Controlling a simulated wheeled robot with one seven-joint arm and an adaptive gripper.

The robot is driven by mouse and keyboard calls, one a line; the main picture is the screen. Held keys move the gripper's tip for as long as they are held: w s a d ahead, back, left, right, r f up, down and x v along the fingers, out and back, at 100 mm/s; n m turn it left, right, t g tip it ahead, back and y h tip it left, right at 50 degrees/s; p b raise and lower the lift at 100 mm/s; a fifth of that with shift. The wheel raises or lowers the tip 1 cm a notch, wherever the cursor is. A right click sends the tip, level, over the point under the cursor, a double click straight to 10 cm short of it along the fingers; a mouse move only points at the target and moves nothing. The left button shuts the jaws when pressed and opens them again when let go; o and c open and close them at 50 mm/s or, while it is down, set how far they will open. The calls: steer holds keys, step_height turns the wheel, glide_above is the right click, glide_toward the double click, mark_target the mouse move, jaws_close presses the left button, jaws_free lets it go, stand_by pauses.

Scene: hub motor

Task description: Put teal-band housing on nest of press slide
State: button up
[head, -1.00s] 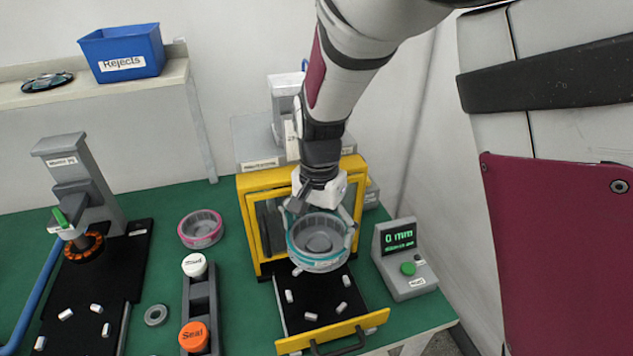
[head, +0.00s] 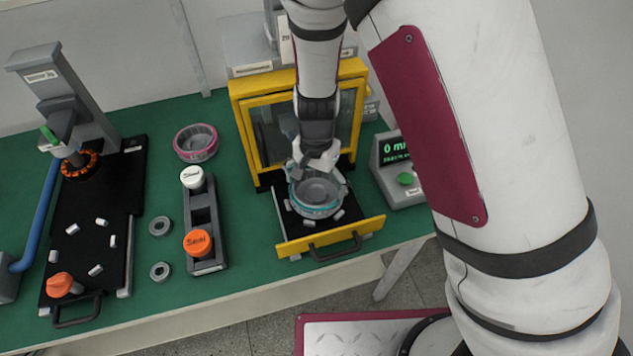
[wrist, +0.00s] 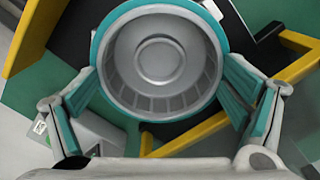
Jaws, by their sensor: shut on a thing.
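The teal-band housing (head: 317,192) is a round grey cup with a teal ring, upright over the press slide. My gripper (head: 318,178) is shut on it; in the wrist view the teal-padded fingers (wrist: 155,105) press on both sides of the housing (wrist: 158,60). The press slide (head: 290,225) is a black plate with a yellow front bar and handle, pulled out of the yellow press frame. Small white pegs stand out on the slide around the housing. The nest is hidden under the housing, and I cannot tell whether the housing touches it.
A pink-band housing (head: 196,143) stands on the green bench left of the press. A grey holder (head: 204,225) carries white and orange knobs. Two grey rings lie beside it. A grey display box (head: 395,175) stands right of the slide, partly behind my arm. A second black slide (head: 95,220) is at left.

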steer(key=shift+f, duration=0.4)
steer(key=shift+f, duration=0.1)
steer(key=o, duration=1.4)
